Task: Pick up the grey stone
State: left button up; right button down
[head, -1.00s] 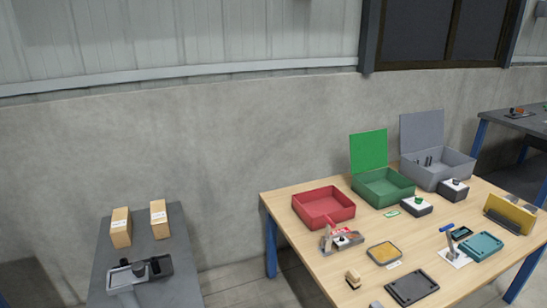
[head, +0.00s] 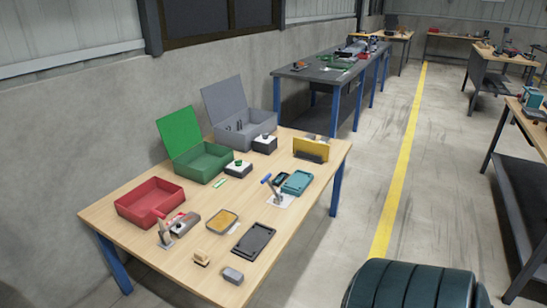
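A small grey block with rounded edges, which looks like the grey stone (head: 233,276), lies on the wooden table (head: 137,254) near its front edge. It is at the table's nearest corner area, beside a small beige and dark brush-like block (head: 202,258) on its left. A dark flat tray (head: 254,239) lies behind it. Nothing touches the stone. Neither of my grippers shows in the head view.
A red bin (head: 150,202), a green lidded box (head: 203,165) and a grey lidded box (head: 246,130) stand along the table's back. A dark ribbed rounded object (head: 412,287) is at the bottom right. Open floor (head: 345,238) lies right of the table.

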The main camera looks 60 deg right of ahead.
aim_at(231, 275)
jog(key=z, duration=1.4)
jog(key=i+l+u, duration=0.1)
jog(key=u, duration=0.3)
jog(key=i+l+u, duration=0.1)
jog(key=l+u, duration=0.15)
jog(key=u, duration=0.15)
jog(key=i+l+u, duration=0.1)
jog(key=u, duration=0.3)
jog(key=i+l+u, duration=0.1)
jog(key=l+u, duration=0.15)
jog(key=l, duration=0.75)
jog(key=l+u, duration=0.2)
jog(key=l, duration=0.85)
jog(key=i+l, duration=0.1)
jog(key=l, duration=0.6)
